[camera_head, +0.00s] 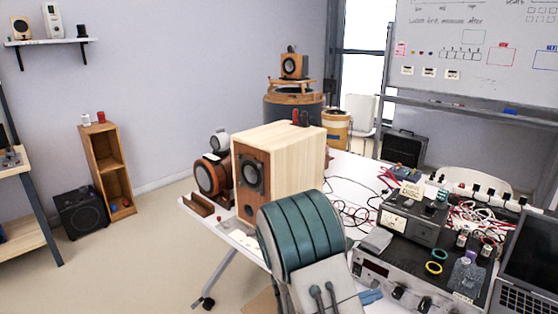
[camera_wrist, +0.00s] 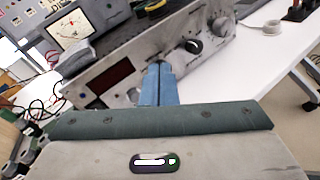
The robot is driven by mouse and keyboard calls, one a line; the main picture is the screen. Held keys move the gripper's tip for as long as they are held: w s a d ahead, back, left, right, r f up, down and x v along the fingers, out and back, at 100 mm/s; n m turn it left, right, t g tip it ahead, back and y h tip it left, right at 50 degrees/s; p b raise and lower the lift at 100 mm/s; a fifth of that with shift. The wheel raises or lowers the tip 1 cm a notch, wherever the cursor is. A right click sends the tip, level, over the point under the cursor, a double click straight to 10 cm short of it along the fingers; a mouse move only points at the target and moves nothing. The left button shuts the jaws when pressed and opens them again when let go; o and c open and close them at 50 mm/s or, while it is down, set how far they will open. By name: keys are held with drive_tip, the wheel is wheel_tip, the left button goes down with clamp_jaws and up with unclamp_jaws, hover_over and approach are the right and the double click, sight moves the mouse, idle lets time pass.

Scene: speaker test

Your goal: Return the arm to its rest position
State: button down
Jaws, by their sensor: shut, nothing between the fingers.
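My gripper (camera_wrist: 158,84) shows in the wrist view as two blue fingers pressed together, with nothing between them. It points at the front panel of a grey bench instrument (camera_wrist: 112,82); I cannot tell whether it touches it. In the head view, my teal-banded arm stands folded in the lower middle, in front of the white table. The blue fingertips (camera_head: 370,297) show just right of the arm, low in front of the instrument (camera_head: 450,278). The rest of the gripper is hidden behind the arm.
A wooden speaker (camera_head: 249,172) stands on the table (camera_head: 347,165) behind my arm. A meter box (camera_head: 411,220) sits on the instrument, with a laptop (camera_head: 530,260) at the right. Red and black cables (camera_head: 352,213) lie behind. Open floor is at the left.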

drive_tip(key=s+d+r+m+g+y+p, duration=0.1)
drive_tip(key=s+r+m+g+y, duration=0.3)
drive_tip(key=s+m, duration=0.25)
drive_tip(key=s+r+m+g+y+p, duration=0.1)
drive_tip(key=s+r+m+g+y, duration=0.2)
drive_tip(key=s+m, duration=0.3)
drive_tip(key=s+a+r+m+t+y+p, duration=0.2)
drive_tip(key=s+a+r+m+t+y, duration=0.2)
drive_tip(key=s+a+r+m+y, duration=0.2)
drive_tip(key=a+r+y, duration=0.2)
drive_tip(key=a+r, duration=0.1)
drive_tip(key=shift+s+a+y, duration=0.15)
drive_tip(key=shift+a+y, duration=0.1)
drive_tip(key=shift+y, duration=0.15)
